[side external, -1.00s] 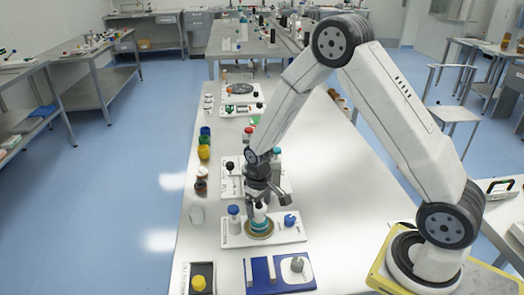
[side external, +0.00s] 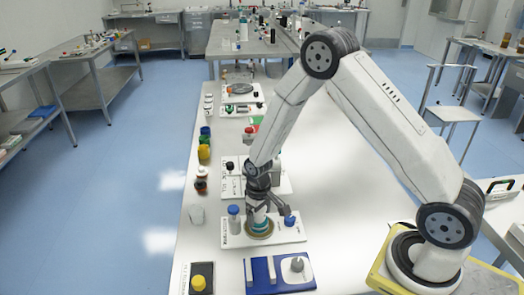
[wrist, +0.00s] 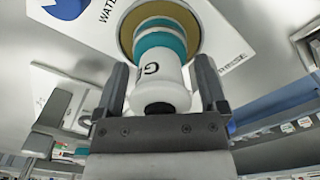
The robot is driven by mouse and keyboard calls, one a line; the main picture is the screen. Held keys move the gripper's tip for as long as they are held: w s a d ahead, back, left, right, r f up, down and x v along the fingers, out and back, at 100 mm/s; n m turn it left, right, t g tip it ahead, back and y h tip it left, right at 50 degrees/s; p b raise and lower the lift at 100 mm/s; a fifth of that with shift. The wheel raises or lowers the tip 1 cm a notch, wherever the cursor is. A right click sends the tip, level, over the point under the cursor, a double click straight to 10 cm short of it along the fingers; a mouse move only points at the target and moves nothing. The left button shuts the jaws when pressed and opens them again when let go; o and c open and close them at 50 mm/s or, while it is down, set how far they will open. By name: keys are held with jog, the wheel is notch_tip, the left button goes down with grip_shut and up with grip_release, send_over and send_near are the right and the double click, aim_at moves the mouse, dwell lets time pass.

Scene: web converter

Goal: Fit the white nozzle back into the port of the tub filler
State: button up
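A white cylindrical piece (wrist: 163,85) with a dark rounded end and a black letter on its side is in the wrist view; I take it for the nozzle. It lines up with teal and white bands (wrist: 160,40) over a brass-coloured disc (wrist: 127,32). Whether it is seated in a port cannot be told. In the side view the teal-banded stack (side external: 260,224) stands on a white board (side external: 232,241). My gripper (wrist: 161,65) is open, with one finger each side of the piece and gaps showing. In the side view my gripper (side external: 258,206) is low over the stack and hides its top.
On the same board a grey cylinder with a blue cap (side external: 234,220) stands left and a blue part (side external: 290,221) right. A blue tray (side external: 262,274) lies in front. The table's right side is clear.

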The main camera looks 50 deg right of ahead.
grip_shut()
jog(key=shift+r, duration=0.25)
jog(key=shift+r, duration=1.95)
jog(key=shift+r, duration=0.1)
jog(key=shift+r, duration=1.85)
